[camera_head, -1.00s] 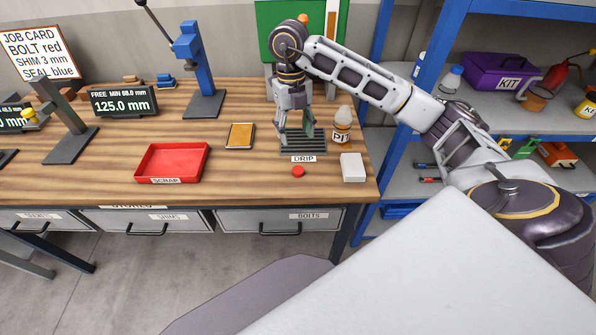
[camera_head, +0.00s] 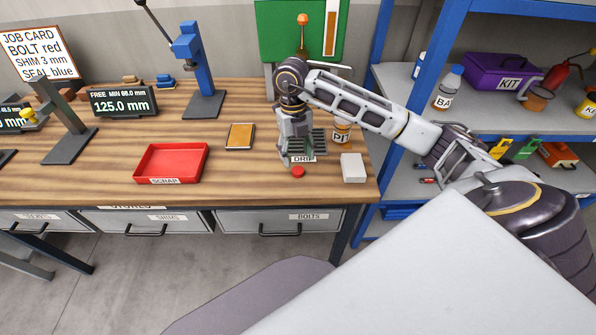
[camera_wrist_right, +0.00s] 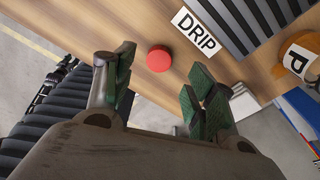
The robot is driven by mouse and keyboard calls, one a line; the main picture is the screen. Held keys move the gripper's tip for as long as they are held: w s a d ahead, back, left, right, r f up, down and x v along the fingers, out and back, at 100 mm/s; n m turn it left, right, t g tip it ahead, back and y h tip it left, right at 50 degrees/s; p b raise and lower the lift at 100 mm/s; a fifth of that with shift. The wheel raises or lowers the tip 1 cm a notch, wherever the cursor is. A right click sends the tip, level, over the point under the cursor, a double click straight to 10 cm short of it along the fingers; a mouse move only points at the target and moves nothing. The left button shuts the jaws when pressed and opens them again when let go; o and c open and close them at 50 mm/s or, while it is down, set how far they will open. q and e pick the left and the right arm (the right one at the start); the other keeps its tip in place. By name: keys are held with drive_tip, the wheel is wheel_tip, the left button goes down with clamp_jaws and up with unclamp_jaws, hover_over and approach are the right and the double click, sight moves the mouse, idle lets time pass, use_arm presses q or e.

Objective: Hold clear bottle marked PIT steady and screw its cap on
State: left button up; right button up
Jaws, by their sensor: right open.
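The bottle marked PIT (camera_head: 342,132) stands upright on the bench at the right, with an amber lower part and a white label. My right forearm hides its top in the head view. It also shows partly at the right edge of the wrist view (camera_wrist_right: 299,56). A red round cap-like disc (camera_head: 298,172) lies flat on the bench in front of the DRIP label; the wrist view shows it (camera_wrist_right: 159,58) beyond and roughly between my fingertips. My right gripper (camera_head: 299,156) is open and empty, above the bench by the drip grate. My left gripper is not in view.
The dark slatted drip grate (camera_head: 319,142) lies behind the disc. A white block (camera_head: 353,168) sits to the disc's right, near the bench edge. A red scrap tray (camera_head: 172,163) and an orange pad (camera_head: 240,136) lie left. Blue shelving (camera_head: 404,130) stands right of the bench.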

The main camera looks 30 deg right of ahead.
sight(298, 170)
drive_tip(key=shift+f, duration=0.1)
drive_tip(key=shift+s+a+f+p, duration=0.1)
drive_tip(key=shift+s+f+p, duration=0.15)
drive_tip(key=shift+f, duration=1.05)
drive_tip(key=shift+s+f+p, duration=0.15)
drive_tip(key=shift+s+f, duration=0.05)
drive_tip(key=shift+f, duration=1.05)
drive_tip(key=c, duration=0.8)
